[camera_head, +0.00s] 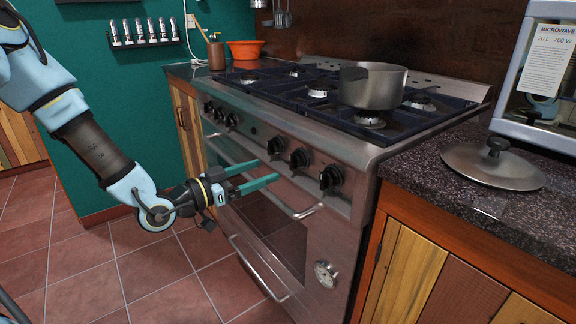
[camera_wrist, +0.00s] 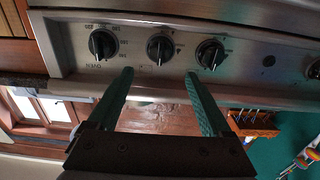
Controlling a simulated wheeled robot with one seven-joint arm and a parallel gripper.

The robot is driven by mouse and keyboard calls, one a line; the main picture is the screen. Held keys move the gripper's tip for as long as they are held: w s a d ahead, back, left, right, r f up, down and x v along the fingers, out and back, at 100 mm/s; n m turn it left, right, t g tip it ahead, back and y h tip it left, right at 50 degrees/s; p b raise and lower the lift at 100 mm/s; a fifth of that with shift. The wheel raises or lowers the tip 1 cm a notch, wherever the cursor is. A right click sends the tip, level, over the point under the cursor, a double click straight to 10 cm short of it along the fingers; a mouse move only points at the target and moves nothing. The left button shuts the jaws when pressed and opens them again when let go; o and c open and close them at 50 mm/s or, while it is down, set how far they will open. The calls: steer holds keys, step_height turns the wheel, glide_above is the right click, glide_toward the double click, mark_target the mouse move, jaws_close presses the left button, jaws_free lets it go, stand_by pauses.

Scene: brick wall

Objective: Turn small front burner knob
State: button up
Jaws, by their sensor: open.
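The stove's front panel carries a row of black knobs. In the head view, three are on the right part: one (camera_head: 277,145), a middle one (camera_head: 299,158) and a right one (camera_head: 331,177). In the wrist view they show as an OVEN-marked knob (camera_wrist: 103,44), a middle knob (camera_wrist: 160,48) and another knob (camera_wrist: 210,53). I cannot tell which is the small front burner knob. My gripper (camera_head: 267,170) is open, its two green fingers level and pointing at the panel. In the wrist view, my gripper (camera_wrist: 159,75) has its fingertips on either side of the middle knob, short of it, with nothing between them.
Further knobs (camera_head: 232,120) sit to the left on the panel. The oven handle (camera_head: 263,182) runs below my fingers. A pot (camera_head: 372,86) stands on the stove top. A lid (camera_head: 492,166) lies on the right counter (camera_head: 540,205). The tiled floor (camera_head: 160,270) before the stove is clear.

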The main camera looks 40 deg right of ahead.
mark_target(290, 161)
steer(key=d, duration=0.8)
steer(key=shift+s+d+p, duration=0.25)
steer(key=shift+d+p, duration=0.05)
steer(key=shift+p, duration=0.05)
steer(key=shift+c, duration=0.2)
jaws_close()
